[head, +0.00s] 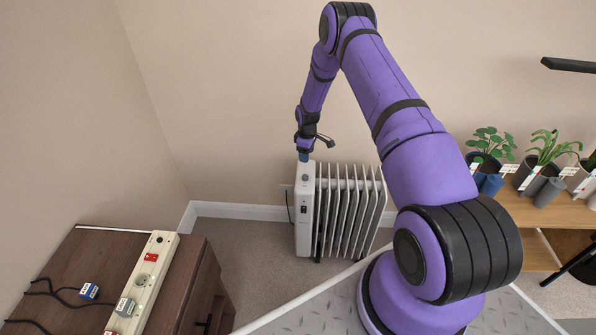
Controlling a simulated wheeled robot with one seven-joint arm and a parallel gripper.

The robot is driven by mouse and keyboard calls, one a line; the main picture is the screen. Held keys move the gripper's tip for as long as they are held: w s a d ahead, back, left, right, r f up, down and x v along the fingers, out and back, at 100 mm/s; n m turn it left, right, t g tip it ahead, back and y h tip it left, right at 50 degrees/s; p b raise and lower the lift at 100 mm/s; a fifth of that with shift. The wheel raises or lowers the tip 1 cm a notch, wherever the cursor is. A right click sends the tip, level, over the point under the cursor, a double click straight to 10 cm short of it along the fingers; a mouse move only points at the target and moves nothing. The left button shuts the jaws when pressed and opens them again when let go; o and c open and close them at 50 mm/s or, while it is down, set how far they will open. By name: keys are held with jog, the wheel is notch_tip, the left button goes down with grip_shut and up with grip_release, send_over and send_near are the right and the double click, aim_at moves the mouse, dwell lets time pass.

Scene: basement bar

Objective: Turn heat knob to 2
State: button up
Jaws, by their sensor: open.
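A white oil-filled radiator (348,205) with several fins stands on the floor against the back wall. Its control panel (304,215) faces forward on its left end, with a dark switch and a small round knob (305,178) near its top. My gripper (304,157) points down just above the top of the radiator's control end. It is small in the head view, and its fingers are hard to make out. The numbers around the knob are too small to read.
A brown cabinet (214,286) with a power strip (142,285) and plugs stands at the front left. A wooden shelf (542,215) with potted plants (490,150) is at the right. Carpet is clear left of the radiator.

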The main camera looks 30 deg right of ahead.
aim_at(305, 176)
jog(key=f, duration=1.2)
jog(key=shift+w+f, duration=0.2)
jog(key=shift+f, duration=0.05)
jog(key=c, duration=0.9)
